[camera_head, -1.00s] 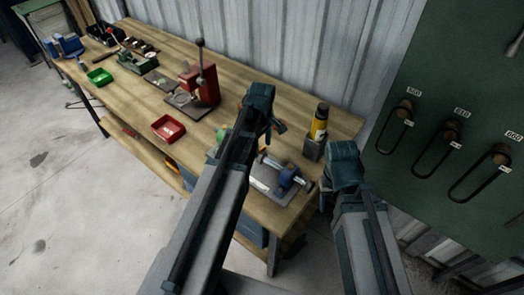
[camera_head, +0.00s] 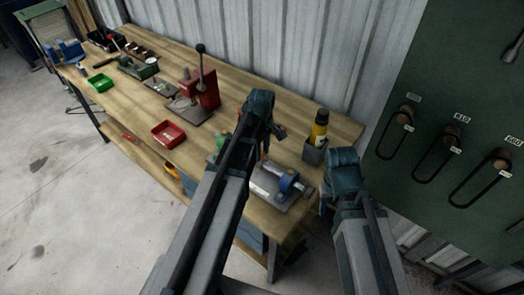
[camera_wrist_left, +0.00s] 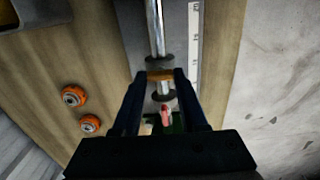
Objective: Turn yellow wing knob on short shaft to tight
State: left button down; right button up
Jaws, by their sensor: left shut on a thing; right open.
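In the left wrist view, a yellow-orange wing knob (camera_wrist_left: 160,75) sits on a shiny shaft (camera_wrist_left: 156,28), between dark collars. My left gripper (camera_wrist_left: 160,78) is shut on this knob, one finger on each side. In the head view, my left gripper (camera_head: 275,132) is over the right part of the bench, and its arm hides the knob. My right gripper (camera_head: 343,160) is open, off the bench's right end and apart from the knob; its fingertips are hard to make out.
A blue clamp (camera_head: 286,183) on a grey plate and a yellow bottle (camera_head: 320,130) in a holder are close to my grippers. Two orange wheels (camera_wrist_left: 74,96) lie beside the shaft. A red tray (camera_head: 168,133) and red press (camera_head: 204,90) stand farther left.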

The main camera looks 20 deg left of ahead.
pick_arm(q)
jog(key=m, duration=0.8)
jog(key=shift+m, duration=0.4)
jog(key=m, duration=0.4)
jog(key=shift+m, duration=0.3)
jog(key=m, duration=0.4)
jog(key=shift+m, duration=0.3)
jog(key=shift+c, duration=2.2)
grip_release()
